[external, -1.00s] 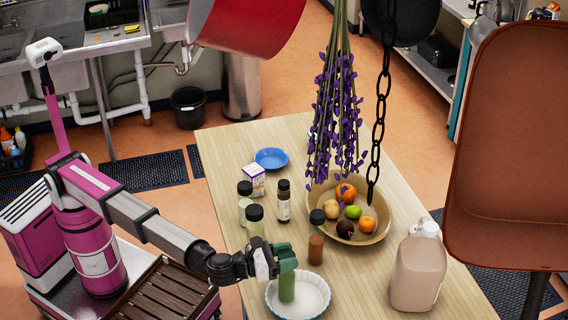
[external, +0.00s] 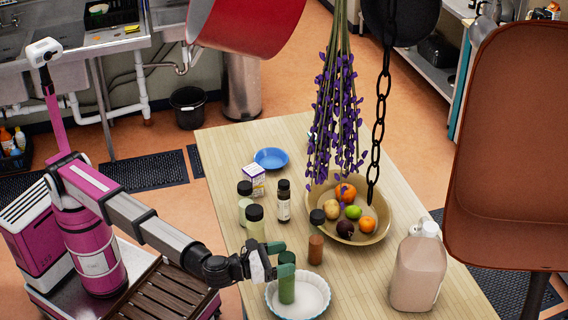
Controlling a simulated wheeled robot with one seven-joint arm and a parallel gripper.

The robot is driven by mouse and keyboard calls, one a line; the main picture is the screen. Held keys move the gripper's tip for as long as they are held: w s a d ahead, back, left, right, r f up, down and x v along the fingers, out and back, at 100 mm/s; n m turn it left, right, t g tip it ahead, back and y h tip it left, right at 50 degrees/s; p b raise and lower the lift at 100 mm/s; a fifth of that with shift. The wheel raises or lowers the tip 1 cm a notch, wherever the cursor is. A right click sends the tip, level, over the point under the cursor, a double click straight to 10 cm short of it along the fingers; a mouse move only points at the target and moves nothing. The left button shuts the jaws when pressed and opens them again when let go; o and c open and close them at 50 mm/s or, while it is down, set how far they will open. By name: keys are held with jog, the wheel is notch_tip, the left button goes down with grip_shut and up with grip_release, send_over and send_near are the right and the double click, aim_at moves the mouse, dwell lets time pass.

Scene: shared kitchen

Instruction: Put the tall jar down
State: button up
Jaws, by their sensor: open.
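A green jar (external: 287,290) stands upright in the white fluted dish (external: 321,287) near the front edge of the table, toward the dish's left side. My gripper (external: 284,265) is at the jar's top, with its dark green fingers apart. It is open. The fingers hide the jar's upper end, and I cannot tell whether they still touch it.
Just behind stand a brown jar with a dark lid (external: 316,247), a pale lidded jar (external: 255,224) and a dark-capped bottle (external: 284,203). A fruit bowl (external: 384,222) and large jug (external: 418,270) are to the right. Purple flowers (external: 338,120) and a chain (external: 380,120) hang above.

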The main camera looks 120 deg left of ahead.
jog(key=v, duration=1)
jog(key=shift+s+d, duration=0.25)
jog(key=shift+s, duration=0.05)
jog(key=shift+o, duration=1.2)
jog(key=n+g+y, duration=0.3)
jog(key=n+g, duration=0.1)
jog(key=g, duration=0.1)
send_near(239, 202)
jog(key=a, duration=0.2)
jog(key=shift+w+x, duration=0.15)
jog(key=shift+x, duration=2.6)
jog(key=shift+w+x, duration=0.1)
jog(key=shift+x, duration=2.7)
jog(key=shift+d+f, duration=0.1)
jog(key=shift+d, duration=0.1)
jog(key=c, duration=1.2)
